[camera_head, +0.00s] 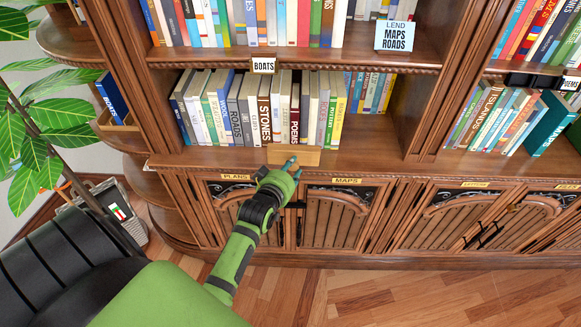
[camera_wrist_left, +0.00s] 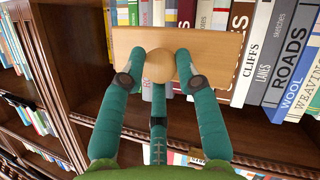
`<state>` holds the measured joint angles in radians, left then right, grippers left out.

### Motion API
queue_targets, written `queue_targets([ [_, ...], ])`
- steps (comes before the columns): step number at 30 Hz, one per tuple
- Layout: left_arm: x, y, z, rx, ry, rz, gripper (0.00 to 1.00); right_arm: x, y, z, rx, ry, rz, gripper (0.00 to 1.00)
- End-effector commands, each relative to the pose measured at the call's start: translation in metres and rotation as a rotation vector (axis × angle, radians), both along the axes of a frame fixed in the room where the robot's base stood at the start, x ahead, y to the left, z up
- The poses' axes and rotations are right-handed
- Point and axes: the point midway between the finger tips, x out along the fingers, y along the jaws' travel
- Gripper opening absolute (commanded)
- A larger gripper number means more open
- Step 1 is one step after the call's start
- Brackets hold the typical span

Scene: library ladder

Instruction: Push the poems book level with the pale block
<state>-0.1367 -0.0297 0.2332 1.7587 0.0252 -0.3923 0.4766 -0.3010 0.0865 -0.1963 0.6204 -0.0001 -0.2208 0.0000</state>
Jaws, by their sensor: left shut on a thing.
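The poems book (camera_head: 295,112) has a dark red spine and stands upright in the row on the middle shelf. Its foot is hidden behind the pale block (camera_head: 312,157), a wide wooden bar at the shelf's front edge. My left gripper (camera_head: 290,163) is shut on the block's round knob. In the left wrist view its teal fingers (camera_wrist_left: 160,75) close around the knob, and the block (camera_wrist_left: 215,48) lies across the book spines. A red spine (camera_wrist_left: 187,12) shows just past the block, likely the poems book. Whether block and spine touch cannot be told. My right gripper is not in view.
Stones (camera_head: 264,115) and other books stand tightly on both sides. A boats label (camera_head: 263,65) hangs from the shelf above. The shelf board (camera_head: 365,150) is bare to the right of the block. Cabinet doors (camera_head: 335,215) lie below; a plant (camera_head: 45,130) stands left.

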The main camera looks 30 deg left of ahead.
Motion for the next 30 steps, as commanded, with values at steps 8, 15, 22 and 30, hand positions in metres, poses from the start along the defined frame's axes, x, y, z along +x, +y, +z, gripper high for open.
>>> queue_targets([
  [8, 0.000, 0.001, 0.002, -0.016, -0.008, 0.007, 0.00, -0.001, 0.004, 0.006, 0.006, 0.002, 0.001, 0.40],
  [15, 0.020, 0.013, 0.001, -0.013, -0.011, 0.006, 0.00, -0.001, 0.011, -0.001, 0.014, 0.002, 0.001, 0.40],
  [22, 0.038, 0.024, 0.001, -0.013, -0.009, 0.005, 0.00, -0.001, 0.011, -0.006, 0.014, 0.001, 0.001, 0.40],
  [30, 0.050, 0.032, 0.001, -0.014, -0.008, 0.005, 0.00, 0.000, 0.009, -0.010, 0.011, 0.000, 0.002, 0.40],
])
